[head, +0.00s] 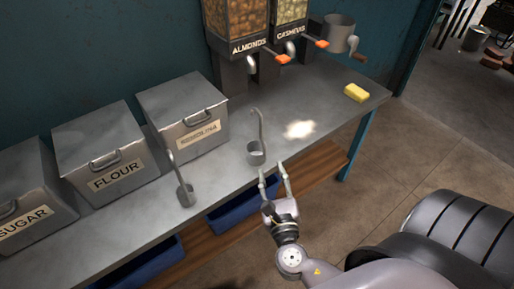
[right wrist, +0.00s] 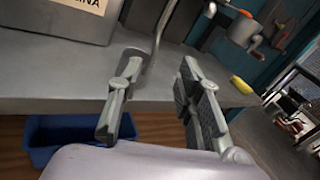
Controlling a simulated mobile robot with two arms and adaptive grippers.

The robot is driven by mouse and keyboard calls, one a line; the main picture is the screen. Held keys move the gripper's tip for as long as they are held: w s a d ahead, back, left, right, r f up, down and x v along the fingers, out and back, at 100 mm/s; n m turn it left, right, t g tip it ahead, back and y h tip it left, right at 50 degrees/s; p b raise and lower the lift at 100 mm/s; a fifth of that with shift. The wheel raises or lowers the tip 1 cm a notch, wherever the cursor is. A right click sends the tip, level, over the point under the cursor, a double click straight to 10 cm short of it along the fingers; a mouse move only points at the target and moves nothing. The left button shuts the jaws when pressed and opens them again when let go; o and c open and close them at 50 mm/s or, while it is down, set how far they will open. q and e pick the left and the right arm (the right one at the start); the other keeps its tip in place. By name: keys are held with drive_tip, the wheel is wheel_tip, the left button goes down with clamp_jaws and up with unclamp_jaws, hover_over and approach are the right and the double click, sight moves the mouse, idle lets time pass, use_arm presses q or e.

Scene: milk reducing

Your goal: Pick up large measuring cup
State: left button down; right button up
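Two grey metal measuring cups with long upright hooked handles stand on the metal counter. One cup (head: 256,157) is near the front edge at the middle; the other cup (head: 186,196) stands further left. I cannot tell for sure which is larger. My right gripper (head: 273,172) is open and empty at the counter's front edge, its fingers pointing toward the middle cup, just short of it. In the right wrist view, that cup's handle (right wrist: 161,28) rises between the open fingers, and its bowl is partly hidden by the left finger. My left gripper is not in view.
The metal counter (head: 335,98) has several lidded bins at the left, including a flour bin (head: 100,150). Nut dispensers (head: 245,45) stand at the back. A yellow sponge (head: 356,92) lies at the right end. Blue bins (head: 245,205) sit on the wooden shelf below.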

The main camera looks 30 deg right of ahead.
sight(263, 145)
drive_tip(key=x, duration=0.6)
drive_tip(key=p+x, duration=0.1)
drive_tip(key=x, duration=0.5)
drive_tip(key=shift+w+a+f, duration=0.1)
drive_tip(key=shift+w+f, duration=0.1)
drive_tip(key=shift+w, duration=0.15)
drive_tip(key=shift+c, duration=0.2)
clamp_jaws()
